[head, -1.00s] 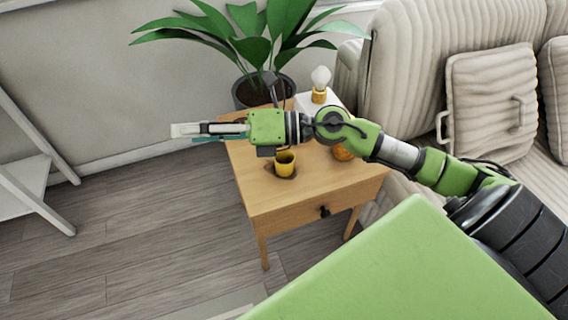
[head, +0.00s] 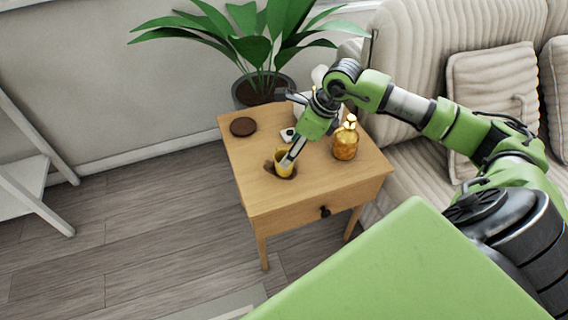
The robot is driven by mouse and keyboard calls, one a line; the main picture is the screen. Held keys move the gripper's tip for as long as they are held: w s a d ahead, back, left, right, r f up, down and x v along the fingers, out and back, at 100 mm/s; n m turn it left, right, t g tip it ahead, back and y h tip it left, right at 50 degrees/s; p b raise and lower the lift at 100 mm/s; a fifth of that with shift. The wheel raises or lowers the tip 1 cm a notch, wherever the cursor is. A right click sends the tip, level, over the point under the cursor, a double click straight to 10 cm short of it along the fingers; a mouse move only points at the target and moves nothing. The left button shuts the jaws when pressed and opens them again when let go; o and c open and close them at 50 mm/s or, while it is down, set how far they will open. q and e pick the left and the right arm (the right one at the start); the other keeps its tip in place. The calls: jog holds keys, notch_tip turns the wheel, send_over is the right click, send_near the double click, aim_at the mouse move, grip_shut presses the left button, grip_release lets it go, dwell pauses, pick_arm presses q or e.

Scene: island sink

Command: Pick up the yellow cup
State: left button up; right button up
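The yellow cup (head: 280,168) stands upright near the front left of the small wooden table (head: 260,190). A dark patch lies around its base. My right gripper (head: 289,162) points down at the cup from above and behind. Its fingertip end overlaps the cup's rim on the right side in the picture. I cannot tell whether a finger is inside the cup or how wide the fingers are. My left gripper is not in view.
An amber bottle (head: 345,142) stands right of the cup. A dark round coaster (head: 243,126) lies at the back left of the table. A potted plant (head: 262,88) stands behind, a sofa (head: 415,60) to the right.

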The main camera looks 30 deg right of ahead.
jog(key=x, duration=0.5)
jog(key=shift+w+a+f, duration=0.15)
jog(key=shift+a+f, duration=0.05)
jog(key=shift+f, duration=0.15)
jog(key=shift+w+f, duration=0.1)
jog(key=shift+f, duration=0.15)
jog(key=c, duration=1.3)
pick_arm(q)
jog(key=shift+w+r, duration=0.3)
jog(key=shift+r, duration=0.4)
pick_arm(e)
jog(key=shift+o, duration=0.2)
